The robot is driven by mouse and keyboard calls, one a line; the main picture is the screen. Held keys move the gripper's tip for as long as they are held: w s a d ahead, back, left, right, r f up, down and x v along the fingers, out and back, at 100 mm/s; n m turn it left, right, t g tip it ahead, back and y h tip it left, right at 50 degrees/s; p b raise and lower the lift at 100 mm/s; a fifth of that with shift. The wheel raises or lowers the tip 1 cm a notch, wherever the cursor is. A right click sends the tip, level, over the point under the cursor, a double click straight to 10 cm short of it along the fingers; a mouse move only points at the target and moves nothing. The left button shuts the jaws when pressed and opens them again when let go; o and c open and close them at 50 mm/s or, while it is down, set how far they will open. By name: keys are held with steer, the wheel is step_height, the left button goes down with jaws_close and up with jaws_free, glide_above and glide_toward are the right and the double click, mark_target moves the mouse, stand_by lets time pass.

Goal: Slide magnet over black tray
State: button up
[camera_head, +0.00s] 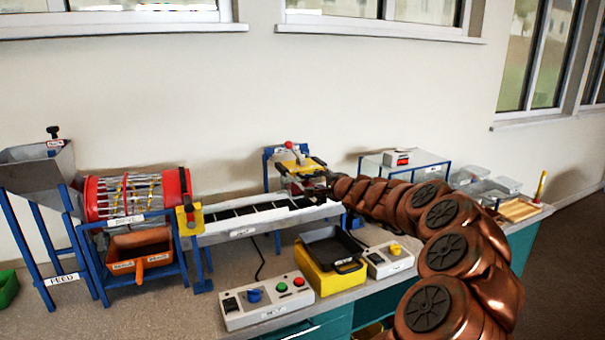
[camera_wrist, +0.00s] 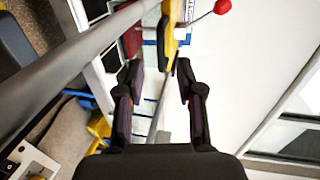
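The magnet unit (camera_head: 303,168), a yellow carriage with a red-ball lever, sits at the right end of the conveyor, by a blue frame. In the wrist view its yellow body (camera_wrist: 167,38) and red ball (camera_wrist: 223,6) are just beyond the fingertips. My gripper (camera_wrist: 159,70) is open, with its two dark fingers apart and nothing visibly clamped between them. In the head view it is beside the magnet unit's right side, and its fingertips are hard to make out. The black tray (camera_head: 326,246) rests in a yellow holder in front of the conveyor, below and right of the magnet unit.
The conveyor (camera_head: 240,220) runs left to a red drum (camera_head: 137,194) and an orange bin (camera_head: 140,253). A control box (camera_head: 268,300) and a smaller box with a yellow knob (camera_head: 389,259) flank the black tray. A glass-sided stand (camera_head: 425,168) is behind my arm.

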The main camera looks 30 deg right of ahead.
mark_target(311, 177)
steer(key=shift+p+x, duration=0.55)
steer(key=shift+x, duration=1.35)
steer(key=shift+p+x, duration=0.65)
steer(key=shift+x, duration=1.5)
steer(key=shift+c, duration=0.3)
jaws_close()
